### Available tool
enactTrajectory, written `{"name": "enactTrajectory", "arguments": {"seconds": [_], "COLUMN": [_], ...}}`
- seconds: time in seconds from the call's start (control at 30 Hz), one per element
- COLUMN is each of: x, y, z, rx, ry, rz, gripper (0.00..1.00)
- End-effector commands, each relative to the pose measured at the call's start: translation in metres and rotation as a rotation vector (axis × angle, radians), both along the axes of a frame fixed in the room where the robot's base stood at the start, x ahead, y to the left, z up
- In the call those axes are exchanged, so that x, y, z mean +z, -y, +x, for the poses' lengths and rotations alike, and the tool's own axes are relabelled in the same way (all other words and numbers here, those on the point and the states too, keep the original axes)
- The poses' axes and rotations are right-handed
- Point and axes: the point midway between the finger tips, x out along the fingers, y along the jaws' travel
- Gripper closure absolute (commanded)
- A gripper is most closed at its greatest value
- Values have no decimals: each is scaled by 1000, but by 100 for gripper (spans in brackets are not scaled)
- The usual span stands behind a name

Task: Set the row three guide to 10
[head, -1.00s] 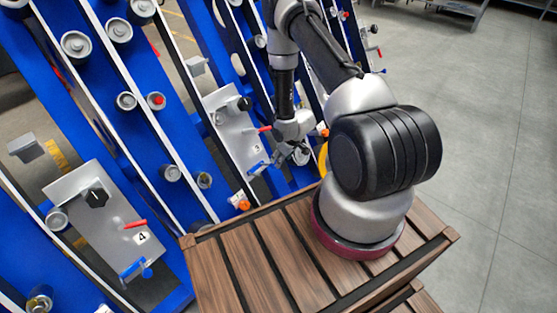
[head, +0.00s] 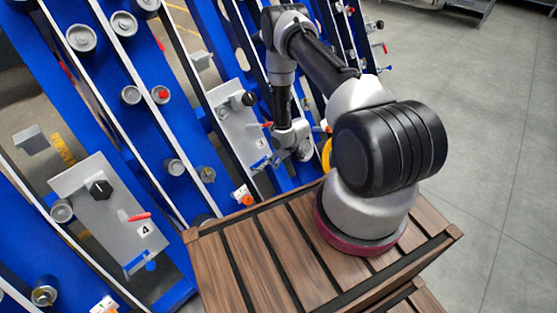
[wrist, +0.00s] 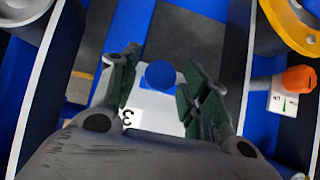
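The row three plate (head: 232,122) is a light panel marked 3, with a black knob (head: 248,99), a red lever (head: 268,124) and a blue lever (head: 260,162). My gripper (head: 283,160) is at the plate's lower right, close to the blue lever. In the wrist view my gripper (wrist: 161,62) is open, one finger on each side of the round blue lever end (wrist: 160,75). The fingers look apart from it; its depth between them is hard to tell. The 3 label shows upside down beside the left finger. No number 10 is legible.
An orange knob (wrist: 299,78) over a white scale card (wrist: 286,98) is right of the fingers in the wrist view. A yellow ring (wrist: 288,25) is above it. Plate four (head: 105,208) stands at left among blue beams. Open floor (head: 480,150) lies at right.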

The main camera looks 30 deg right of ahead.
Motion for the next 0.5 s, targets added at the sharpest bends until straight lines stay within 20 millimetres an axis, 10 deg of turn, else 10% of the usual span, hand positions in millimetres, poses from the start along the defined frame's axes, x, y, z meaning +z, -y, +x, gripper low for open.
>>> {"name": "enactTrajectory", "arguments": {"seconds": [0.2,0.5], "x": [0,0], "y": [0,-10], "z": [0,-4], "rx": [0,1], "ry": [0,0], "rz": [0,1], "gripper": [99,100]}}
